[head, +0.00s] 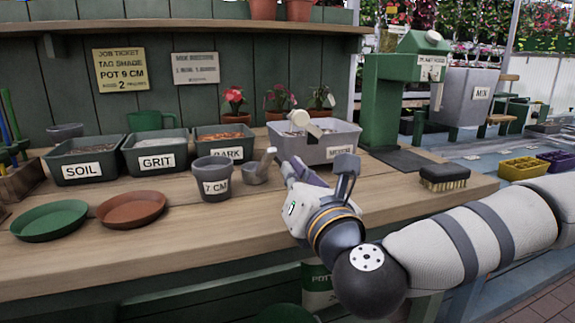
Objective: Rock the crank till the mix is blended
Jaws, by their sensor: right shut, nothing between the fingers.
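The mixer (345,139) is a grey tub with a white label, at the back middle of the bench. A crank with a pale round knob (299,118) stands over its left side. Some mix seems to lie in the tub, but its blend is too small to judge. My right gripper (284,166) is in front of the tub's lower left, with its fingers shut and empty. It appears apart from the knob, which is above it. The gripper and wrist hide part of the tub's front. My left gripper is not in view.
A grey 7 CM pot (212,177) and a small scoop (257,172) stand left of my right gripper. Soil (87,160), grit (155,152) and bark (216,143) bins line the back. A brush (444,178) lies at right.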

